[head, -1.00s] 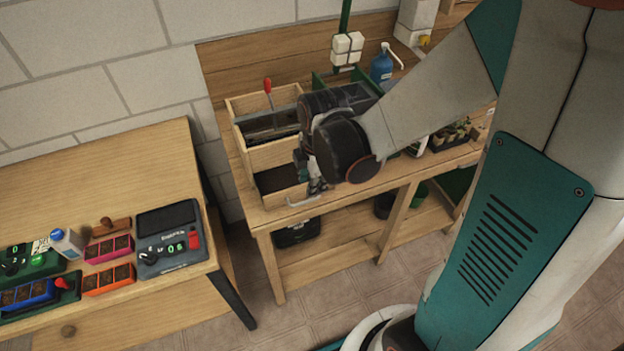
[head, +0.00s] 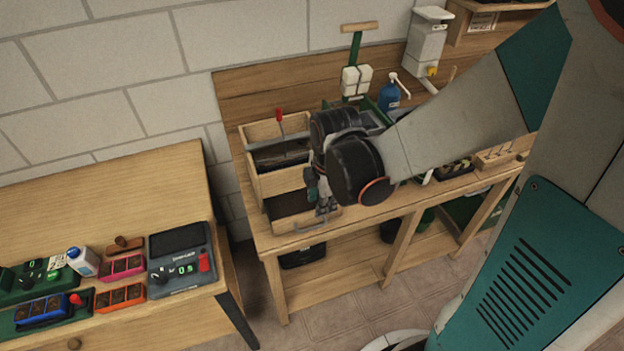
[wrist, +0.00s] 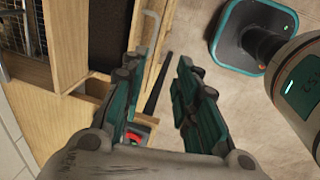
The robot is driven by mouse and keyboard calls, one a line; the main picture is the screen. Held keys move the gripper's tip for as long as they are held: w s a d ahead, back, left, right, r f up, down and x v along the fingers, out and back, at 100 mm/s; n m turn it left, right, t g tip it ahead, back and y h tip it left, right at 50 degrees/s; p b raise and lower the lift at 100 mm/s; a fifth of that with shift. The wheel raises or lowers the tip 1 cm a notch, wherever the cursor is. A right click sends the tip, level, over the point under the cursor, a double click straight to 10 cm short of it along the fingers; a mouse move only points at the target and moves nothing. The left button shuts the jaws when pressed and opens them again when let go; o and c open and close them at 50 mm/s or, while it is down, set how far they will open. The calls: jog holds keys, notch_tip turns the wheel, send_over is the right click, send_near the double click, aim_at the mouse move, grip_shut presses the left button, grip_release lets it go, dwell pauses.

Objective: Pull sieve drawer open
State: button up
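The sieve drawer (head: 302,219) is the low wooden drawer at the front of a wooden sieve box (head: 261,180) on the workbench. It stands partly out, and its dark inside shows. Its metal bar handle (head: 309,227) is on the front board; in the wrist view the handle (wrist: 150,27) lies beyond the left fingertip. My gripper (head: 323,207) is at the right end of the drawer front. In the wrist view my gripper (wrist: 163,62) is open, with a clear gap between its green fingers and nothing held. The handle is not between the fingers.
A blue bottle (head: 389,96) and a seedling tray (head: 455,168) stand further right on the workbench. A side table (head: 120,195) to the left bears a scale (head: 181,262) and several coloured trays. Floor (wrist: 235,110) is free in front of the drawer.

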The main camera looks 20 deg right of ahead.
dwell(0.4)
notch_tip(320, 180, up, 12)
jog(key=s, duration=0.2)
jog(key=shift+s+f, duration=0.15)
dwell(0.4)
